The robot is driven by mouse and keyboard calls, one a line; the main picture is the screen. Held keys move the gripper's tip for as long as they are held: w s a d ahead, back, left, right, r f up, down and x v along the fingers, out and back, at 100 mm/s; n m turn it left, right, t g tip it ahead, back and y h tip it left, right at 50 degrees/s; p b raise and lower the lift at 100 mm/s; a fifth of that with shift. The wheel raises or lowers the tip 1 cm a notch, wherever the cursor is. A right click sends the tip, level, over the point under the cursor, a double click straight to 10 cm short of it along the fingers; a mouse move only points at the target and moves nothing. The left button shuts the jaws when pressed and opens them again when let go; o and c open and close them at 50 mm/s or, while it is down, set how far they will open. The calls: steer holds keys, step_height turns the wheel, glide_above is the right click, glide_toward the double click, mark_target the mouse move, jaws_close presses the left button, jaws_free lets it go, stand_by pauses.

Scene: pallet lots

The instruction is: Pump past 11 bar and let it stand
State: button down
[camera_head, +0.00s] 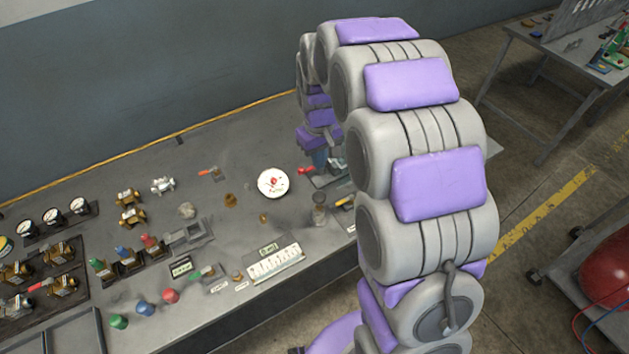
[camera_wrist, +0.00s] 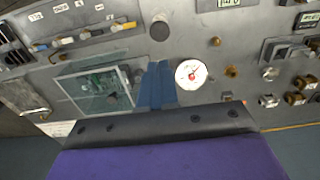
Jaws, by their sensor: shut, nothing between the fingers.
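A round gauge with a white dial (camera_head: 272,182) and a red mark lies on the grey bench; it also shows in the wrist view (camera_wrist: 190,74). Its reading is too small to tell. My gripper (camera_head: 319,160) points down at the bench just right of the gauge. In the wrist view its blue fingers (camera_wrist: 158,66) are together and empty, beside the dial. A red knob (camera_head: 305,170) sits between the gauge and my gripper, by a grey-green fixture (camera_head: 331,176) that my arm partly hides. I cannot tell whether the fingers touch the knob.
A dark cylinder (camera_head: 319,212) and a white labelled strip (camera_head: 275,263) stand nearer the bench front. Valves, small gauges (camera_head: 52,215) and coloured knobs (camera_head: 170,295) crowd the left. The back strip along the wall is mostly clear.

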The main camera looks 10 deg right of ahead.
steer(key=shift+s+a+r+p, duration=0.1)
steer(key=shift+a+r+p, duration=0.3)
steer(key=shift+p, duration=0.25)
steer(key=shift+d, duration=0.25)
steer(key=b, duration=0.1)
glide_toward(318, 196)
step_height(318, 196, down, 7)
